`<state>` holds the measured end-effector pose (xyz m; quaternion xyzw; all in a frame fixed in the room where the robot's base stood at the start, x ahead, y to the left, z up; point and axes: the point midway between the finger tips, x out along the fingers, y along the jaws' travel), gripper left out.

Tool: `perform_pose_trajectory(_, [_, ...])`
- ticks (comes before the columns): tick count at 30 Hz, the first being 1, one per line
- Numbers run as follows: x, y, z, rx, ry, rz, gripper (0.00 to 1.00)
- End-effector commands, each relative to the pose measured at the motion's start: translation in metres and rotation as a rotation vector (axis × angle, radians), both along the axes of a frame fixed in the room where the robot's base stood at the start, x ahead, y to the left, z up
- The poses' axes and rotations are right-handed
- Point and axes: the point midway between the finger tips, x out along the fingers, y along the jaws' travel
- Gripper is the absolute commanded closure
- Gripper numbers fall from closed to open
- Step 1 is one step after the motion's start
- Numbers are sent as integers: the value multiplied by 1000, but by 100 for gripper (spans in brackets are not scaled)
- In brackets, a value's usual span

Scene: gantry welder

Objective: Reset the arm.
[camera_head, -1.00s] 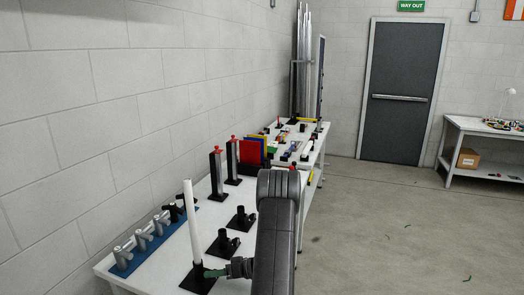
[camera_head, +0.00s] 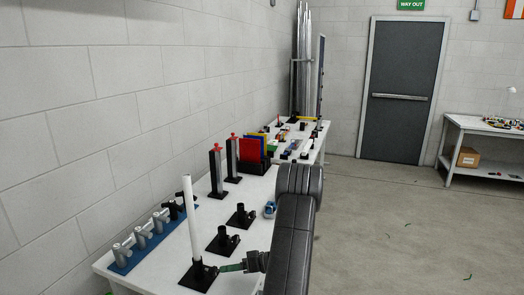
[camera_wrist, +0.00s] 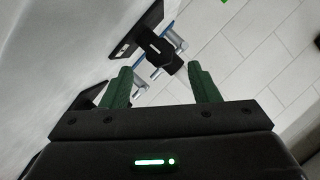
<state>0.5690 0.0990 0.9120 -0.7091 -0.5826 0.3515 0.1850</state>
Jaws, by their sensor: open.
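My gripper (camera_head: 224,268) is at the near end of the white workbench (camera_head: 150,270), low down and just right of a black stand (camera_head: 199,277) that holds a tall white rod (camera_head: 193,222) nearly upright. In the wrist view its two green fingers (camera_wrist: 160,72) are spread apart with nothing gripped between them. A black clamp-like part with silver pins (camera_wrist: 166,60) shows beyond the fingertips. My arm runs along the bench's right side and hides part of the bench.
Two empty black stands (camera_head: 223,240) are behind the rod. A blue rack (camera_head: 124,262) with several grey torch-like parts lies by the wall. Red-topped posts (camera_head: 216,170) and coloured panels (camera_head: 251,150) stand farther back. Open floor (camera_head: 410,225) lies to the right.

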Motion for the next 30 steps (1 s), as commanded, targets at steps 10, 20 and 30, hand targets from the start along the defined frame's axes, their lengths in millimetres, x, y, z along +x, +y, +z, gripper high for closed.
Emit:
perform_pose_trajectory(10, [-4,-63,17,0,-2,-4,45])
perform_pose_trajectory(20, [-3,-23,9,2,3,5,45])
perform_pose_trajectory(30, [1,39,-9,1,3,6,45])
